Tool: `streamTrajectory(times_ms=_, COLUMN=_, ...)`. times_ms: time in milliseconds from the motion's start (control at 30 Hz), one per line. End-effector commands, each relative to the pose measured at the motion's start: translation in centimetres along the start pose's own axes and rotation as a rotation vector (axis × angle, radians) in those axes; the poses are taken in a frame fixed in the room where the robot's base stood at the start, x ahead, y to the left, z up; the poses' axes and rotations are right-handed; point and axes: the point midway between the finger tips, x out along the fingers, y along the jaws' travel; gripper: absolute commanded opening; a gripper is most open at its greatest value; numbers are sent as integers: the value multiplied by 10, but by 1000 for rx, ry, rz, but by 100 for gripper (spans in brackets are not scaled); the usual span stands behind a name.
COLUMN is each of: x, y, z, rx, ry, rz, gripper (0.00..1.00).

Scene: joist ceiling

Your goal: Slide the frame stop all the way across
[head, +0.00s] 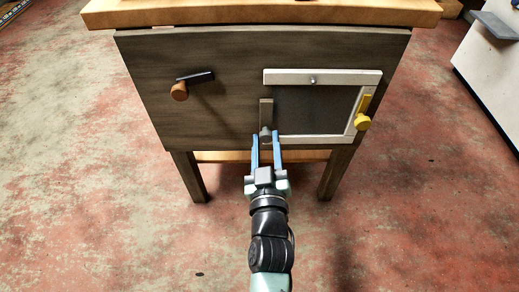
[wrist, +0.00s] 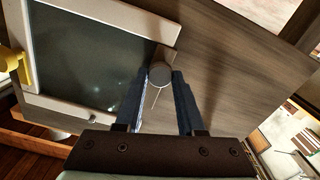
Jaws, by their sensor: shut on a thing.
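A pale frame (head: 322,77) around a dark panel (head: 314,108) is on the right of the cabinet front. At its left end is a short upright grey-brown bar (head: 266,108), which looks like the frame stop, with a round grey knob (head: 265,131) low on it. My gripper (head: 265,138) reaches up from below with its blue fingers on either side of the knob, and is shut on it. The wrist view shows the knob (wrist: 160,74) between the fingertips. The fingers hide part of the bar there.
A yellow handle (head: 362,122) sits on the frame's right side. A dark lever with an orange-brown end (head: 180,91) sticks out at the left of the cabinet front. A wooden top (head: 200,15) overhangs above.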

Motion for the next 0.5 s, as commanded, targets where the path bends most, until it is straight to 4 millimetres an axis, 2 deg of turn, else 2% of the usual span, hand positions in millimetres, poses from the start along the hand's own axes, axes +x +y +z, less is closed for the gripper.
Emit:
streamTrajectory(times_ms=33, x=0, y=2, z=4, rx=0, ry=1, rz=2, gripper=0)
streamTrajectory(times_ms=433, x=-1, y=8, z=2, rx=-1, ry=-2, rz=7, gripper=0)
streamTrajectory(times_ms=467, x=-1, y=8, z=2, rx=-2, ry=-2, rz=7, gripper=42)
streamTrajectory(times_ms=500, x=-1, y=8, z=2, rx=-2, ry=-2, rz=8, gripper=49)
